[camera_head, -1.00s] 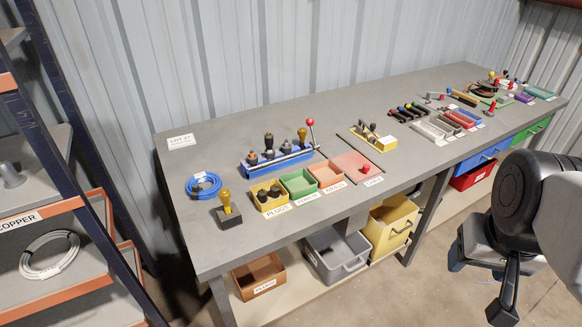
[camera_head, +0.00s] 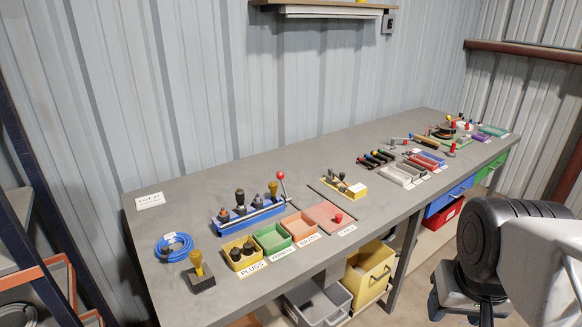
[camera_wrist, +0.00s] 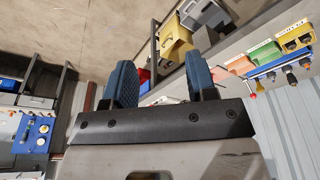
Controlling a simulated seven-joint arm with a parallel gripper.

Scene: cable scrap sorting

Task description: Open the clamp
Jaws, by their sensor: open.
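A long blue holder with a pale bar along it (camera_head: 250,215) sits near the back of the bench's left half, with several dark and yellow-topped plugs standing in it. A lever with a red ball (camera_head: 281,175) stands up at its right end; this looks like the clamp. In the wrist view the blue holder (camera_wrist: 267,69) is at the upper right, with the red ball (camera_wrist: 252,96) by its near end. My gripper (camera_wrist: 160,68) is open, its two blue fingers wide apart with nothing between them. It is off the bench, away from the clamp.
In front of the holder are a yellow plug box (camera_head: 241,254), a green tray (camera_head: 272,238) and a salmon tray (camera_head: 299,226). A wall shelf (camera_head: 325,8) hangs above. The bench's back strip is clear.

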